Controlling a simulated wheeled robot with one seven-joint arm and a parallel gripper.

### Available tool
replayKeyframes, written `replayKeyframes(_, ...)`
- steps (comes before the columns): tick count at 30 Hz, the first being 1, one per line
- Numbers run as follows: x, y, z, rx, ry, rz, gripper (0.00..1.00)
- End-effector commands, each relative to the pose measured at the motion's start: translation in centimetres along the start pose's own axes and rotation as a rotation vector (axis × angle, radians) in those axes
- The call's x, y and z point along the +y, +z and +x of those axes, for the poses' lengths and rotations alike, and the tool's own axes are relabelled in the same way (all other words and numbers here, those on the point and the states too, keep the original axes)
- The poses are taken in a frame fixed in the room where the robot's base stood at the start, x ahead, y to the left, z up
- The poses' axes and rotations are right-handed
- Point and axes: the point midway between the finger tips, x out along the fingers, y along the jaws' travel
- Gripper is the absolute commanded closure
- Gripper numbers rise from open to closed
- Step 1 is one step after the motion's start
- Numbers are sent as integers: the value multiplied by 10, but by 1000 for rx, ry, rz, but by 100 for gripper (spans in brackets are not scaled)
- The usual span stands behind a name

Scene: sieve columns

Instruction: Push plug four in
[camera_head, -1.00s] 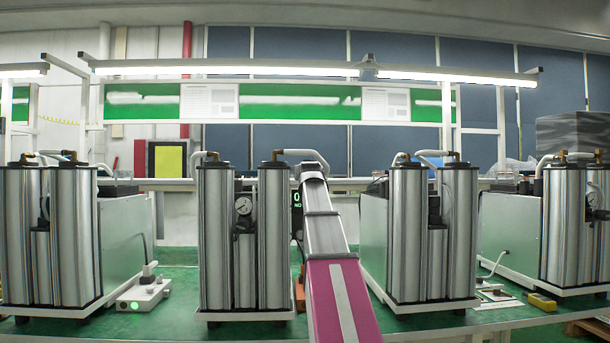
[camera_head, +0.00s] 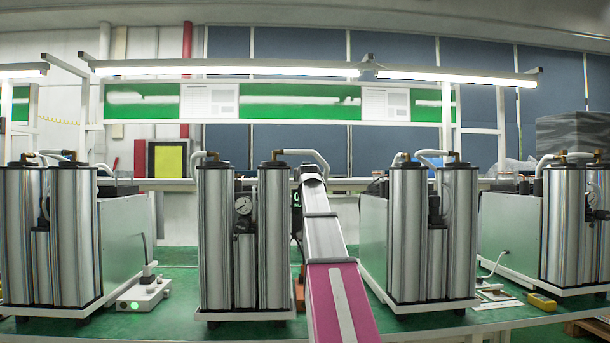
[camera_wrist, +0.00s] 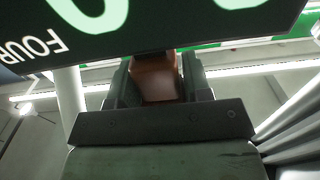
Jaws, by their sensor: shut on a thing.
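My gripper (camera_wrist: 158,78) shows in the wrist view, its two dark fingers shut on an orange-brown block, which looks like the plug (camera_wrist: 157,82). A dark panel (camera_wrist: 200,28) with large green characters and the upside-down label "FOUR" lies just beyond the fingertips. The block's far end meets the panel's edge in the picture, and whether it touches or sits in a socket is hidden. A small dark display (camera_head: 297,205) with green marks shows just left of my arm.
Twin metal columns with hoses stand on both sides of my arm, a near pair (camera_head: 242,240) on the left and another (camera_head: 432,235) on the right. More columns stand at the far left and right. A small white device (camera_head: 143,293) lies on the green bench.

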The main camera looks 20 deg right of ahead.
Motion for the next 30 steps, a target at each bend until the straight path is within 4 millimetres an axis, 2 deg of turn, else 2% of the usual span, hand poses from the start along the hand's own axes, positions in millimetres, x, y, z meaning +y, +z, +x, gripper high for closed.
replayKeyframes(3, 0, 19, -2, -3, 0, 0, 98)
replayKeyframes(6, 0, 27, -1, -2, 0, 0, 99)
replayKeyframes(14, 0, 29, -1, -7, 0, 0, 98)
replayKeyframes(15, 0, 30, -1, -9, 0, 0, 42)
replayKeyframes(16, 0, 30, -1, -8, 0, 0, 38)
replayKeyframes(26, 0, 27, -2, -3, 0, 0, 38)
replayKeyframes(30, 0, 28, -12, -2, 0, 0, 38)
